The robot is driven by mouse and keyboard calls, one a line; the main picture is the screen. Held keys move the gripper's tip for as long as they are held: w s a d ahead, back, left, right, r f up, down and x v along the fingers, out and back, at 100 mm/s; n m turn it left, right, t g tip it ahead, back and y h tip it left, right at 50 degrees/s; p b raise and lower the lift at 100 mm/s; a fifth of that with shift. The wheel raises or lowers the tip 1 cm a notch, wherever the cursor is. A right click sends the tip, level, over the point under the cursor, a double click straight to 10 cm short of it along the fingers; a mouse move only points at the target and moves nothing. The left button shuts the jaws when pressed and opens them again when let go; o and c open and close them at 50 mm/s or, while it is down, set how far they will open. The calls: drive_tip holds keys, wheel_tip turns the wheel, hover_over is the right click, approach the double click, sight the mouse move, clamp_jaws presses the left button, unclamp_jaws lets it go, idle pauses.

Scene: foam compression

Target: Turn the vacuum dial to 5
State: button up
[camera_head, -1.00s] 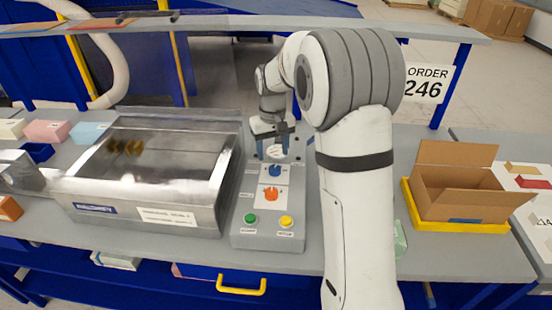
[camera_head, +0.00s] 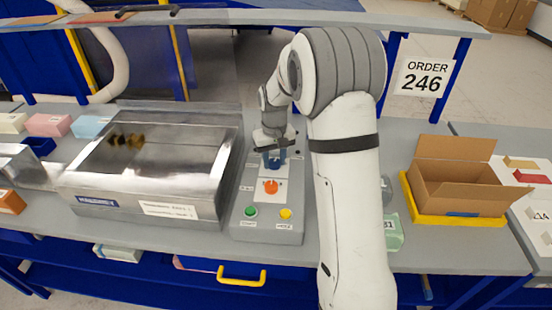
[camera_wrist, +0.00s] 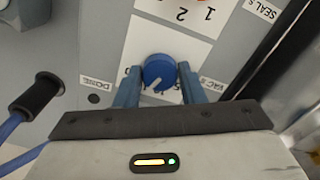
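The blue vacuum dial (camera_wrist: 158,72) sits on a white label plate in the wrist view, its white pointer line slanting toward the lower left. The "VACUUM" label is partly covered and the numbers by the dial are mostly hidden by my gripper. My gripper (camera_wrist: 159,68) has its two blue fingers on either side of the dial, very close to it; I cannot tell whether they touch it. In the head view my gripper (camera_head: 274,160) is down at the control panel (camera_head: 240,212), hiding most of the dial.
An orange dial (camera_head: 271,187), a green button (camera_head: 251,211) and a yellow button (camera_head: 285,213) are on the panel's near part. The metal vacuum machine (camera_head: 140,200) stands close on the left. A cardboard box (camera_head: 460,190) is in a yellow tray at right.

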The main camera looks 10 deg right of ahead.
drive_tip(key=c, duration=0.5)
drive_tip(key=shift+d, duration=0.15)
